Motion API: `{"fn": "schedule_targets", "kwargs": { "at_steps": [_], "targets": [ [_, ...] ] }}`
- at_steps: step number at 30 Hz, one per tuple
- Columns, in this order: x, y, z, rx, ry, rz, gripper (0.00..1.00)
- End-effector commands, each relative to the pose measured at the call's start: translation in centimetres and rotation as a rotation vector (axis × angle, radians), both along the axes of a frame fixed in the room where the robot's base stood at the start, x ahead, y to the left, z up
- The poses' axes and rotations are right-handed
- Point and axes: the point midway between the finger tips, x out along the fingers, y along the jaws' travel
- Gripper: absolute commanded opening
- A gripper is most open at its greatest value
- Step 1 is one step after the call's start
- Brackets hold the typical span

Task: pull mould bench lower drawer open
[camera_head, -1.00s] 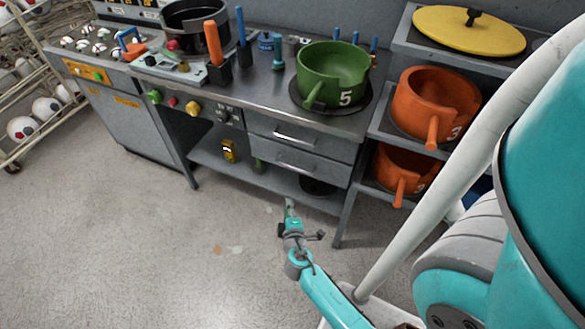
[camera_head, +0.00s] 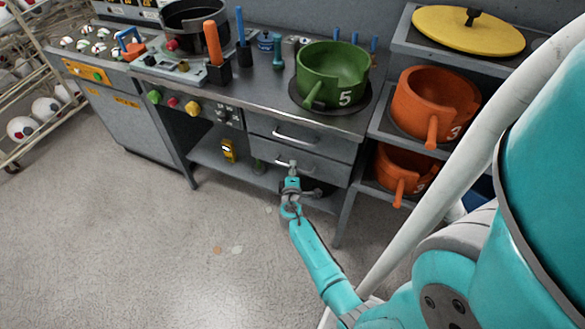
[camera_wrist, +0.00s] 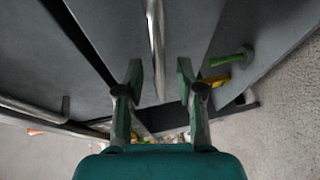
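The mould bench's lower drawer (camera_head: 330,173) is a grey front with a horizontal metal bar handle, below the upper drawer (camera_head: 335,149); both look shut. My gripper (camera_head: 292,166) is at the lower drawer's handle and covers part of it in the head view. In the wrist view, the fingers of my gripper (camera_wrist: 159,72) are apart, with the lower drawer's bar handle (camera_wrist: 155,35) running between them. I see a gap on each side of the bar. The upper drawer's handle (camera_wrist: 35,111) shows at the left.
The bench's lower shelf (camera_head: 207,160) holds a yellow item (camera_head: 228,151) below the drawers. A green pot (camera_head: 330,75) stands on the bench top. Orange pots (camera_head: 430,100) sit on the rack at right, beside the drawers.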

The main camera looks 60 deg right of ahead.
Motion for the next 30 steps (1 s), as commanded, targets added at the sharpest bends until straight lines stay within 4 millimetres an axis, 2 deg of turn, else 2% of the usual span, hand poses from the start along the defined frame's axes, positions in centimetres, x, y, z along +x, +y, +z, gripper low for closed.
{"fn": "schedule_targets", "kwargs": {
  "at_steps": [6, 14, 18, 19, 30],
  "targets": [
    [0.62, -1.14, -0.24, 0.0, 0.0, 0.001, 0.37],
    [0.65, -1.22, -0.24, 0.0, 0.0, 0.001, 0.37],
    [0.65, -1.19, -0.25, 0.0, 0.0, 0.001, 0.05],
    [0.65, -1.19, -0.25, 0.0, 0.0, 0.001, 0.0],
    [0.64, -1.07, -0.28, 0.001, 0.0, 0.001, 0.0]
  ]
}}
